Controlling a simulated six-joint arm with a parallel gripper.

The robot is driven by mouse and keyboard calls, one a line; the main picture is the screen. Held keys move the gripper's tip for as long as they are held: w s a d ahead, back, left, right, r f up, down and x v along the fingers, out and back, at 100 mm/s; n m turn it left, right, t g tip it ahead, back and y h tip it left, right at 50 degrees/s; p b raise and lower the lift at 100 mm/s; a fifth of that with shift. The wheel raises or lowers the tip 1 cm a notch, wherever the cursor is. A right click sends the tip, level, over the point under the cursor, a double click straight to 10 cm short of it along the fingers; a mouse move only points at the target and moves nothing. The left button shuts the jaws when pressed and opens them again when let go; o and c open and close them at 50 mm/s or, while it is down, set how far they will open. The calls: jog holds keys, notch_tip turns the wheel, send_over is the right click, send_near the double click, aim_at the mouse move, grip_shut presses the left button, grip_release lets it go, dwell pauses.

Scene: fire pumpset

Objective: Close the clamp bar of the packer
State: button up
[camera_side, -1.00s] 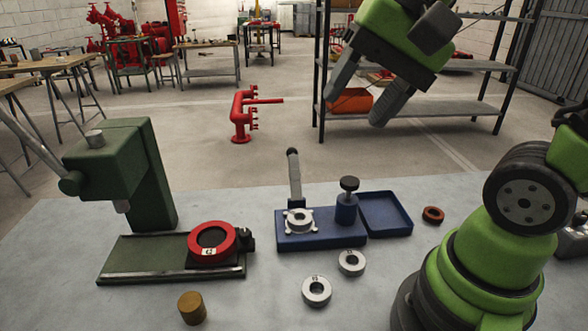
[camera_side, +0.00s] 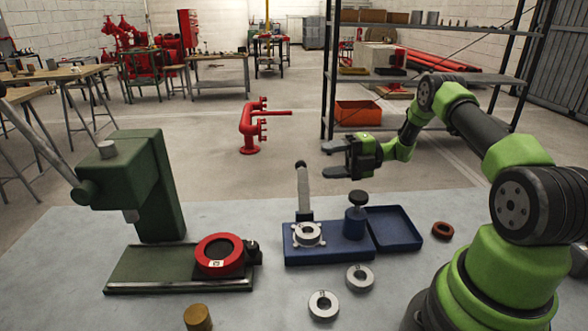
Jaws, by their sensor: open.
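The blue packer fixture (camera_side: 330,252) sits on the grey table, with a round metal ring part (camera_side: 307,233) held in a light flanged seat on its left. A grey bar (camera_side: 304,194) with a dark ball end stands nearly upright at the fixture's back; it looks like the clamp bar, raised. A dark-topped knob on a blue post (camera_side: 355,215) stands to its right. My gripper (camera_side: 334,159) is open and empty, its fingers pointing left. In the picture it is above and right of the bar's ball end, apart from it.
A green press (camera_side: 150,180) stands at the left, with a red ring (camera_side: 219,255) on its base. Two loose metal rings (camera_side: 323,305) lie in front of the fixture, and a brass cylinder (camera_side: 198,318) at the front. A blue tray (camera_side: 395,228) and brown ring (camera_side: 442,230) are right.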

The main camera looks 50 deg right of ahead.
aim_at(302, 186)
jog(key=w+a+f+m+t, duration=0.1)
jog(key=w+a+f+m, duration=0.1)
jog(key=w+a, duration=0.3)
jog(key=shift+w+a+f+m+t, duration=0.2)
jog(key=shift+w+m+t, duration=0.2)
jog(key=shift+w, duration=0.35)
grip_shut()
jog(key=shift+r, duration=0.1)
